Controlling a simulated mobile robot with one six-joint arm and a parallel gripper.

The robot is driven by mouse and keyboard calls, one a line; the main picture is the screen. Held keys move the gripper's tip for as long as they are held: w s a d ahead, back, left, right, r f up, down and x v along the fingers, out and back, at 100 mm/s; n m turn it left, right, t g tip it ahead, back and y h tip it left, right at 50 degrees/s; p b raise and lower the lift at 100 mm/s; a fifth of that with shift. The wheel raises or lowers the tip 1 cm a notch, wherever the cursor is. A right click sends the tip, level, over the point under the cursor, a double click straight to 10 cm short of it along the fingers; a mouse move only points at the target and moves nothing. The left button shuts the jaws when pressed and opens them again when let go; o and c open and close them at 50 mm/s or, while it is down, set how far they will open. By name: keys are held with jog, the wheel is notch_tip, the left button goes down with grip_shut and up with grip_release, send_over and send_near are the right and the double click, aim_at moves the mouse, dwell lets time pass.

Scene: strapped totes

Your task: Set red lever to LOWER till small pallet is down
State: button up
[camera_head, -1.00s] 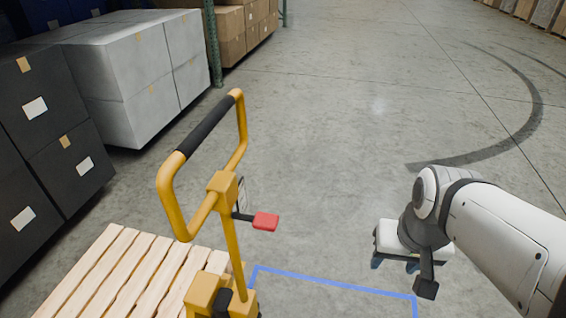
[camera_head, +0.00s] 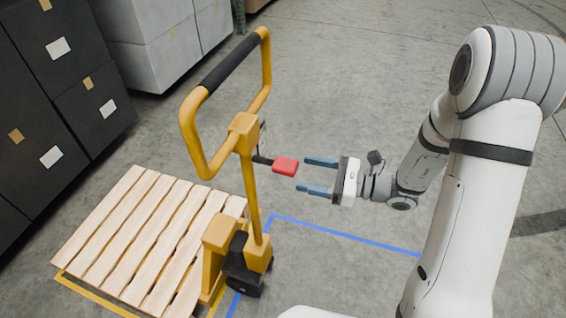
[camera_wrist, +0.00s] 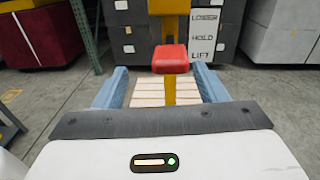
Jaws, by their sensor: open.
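The red lever (camera_head: 285,166) sticks out to the right of the yellow pallet jack's (camera_head: 243,133) upright, below its looped handle. My gripper (camera_head: 306,176) is open just to the right of the lever, its blue fingers pointing at it. In the wrist view the red lever (camera_wrist: 170,59) is ahead, centred between the two fingers (camera_wrist: 160,88) and not gripped. A label (camera_wrist: 203,33) beside it reads LOWER, HOLD, LIFT from top to bottom; the lever's level is near LIFT in this view. The small wooden pallet (camera_head: 140,235) is at the jack; whether it touches the floor I cannot tell.
Blue floor lines (camera_head: 345,236) and a yellow line (camera_head: 95,293) mark zones around the jack. Black boxes (camera_head: 60,80) stand behind the pallet, grey boxes (camera_head: 165,40) further back. The floor right of the jack is clear apart from my arm.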

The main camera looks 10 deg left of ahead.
aim_at(284, 166)
jog(key=shift+w+a+f+m+t, duration=0.15)
jog(key=shift+w+f+m+t, duration=0.15)
jog(key=shift+w+m+t, duration=0.25)
jog(key=a, duration=0.5)
jog(key=a+p, duration=0.1)
jog(key=a, duration=0.1)
jog(key=shift+w+a, duration=0.25)
jog(key=shift+w, duration=0.05)
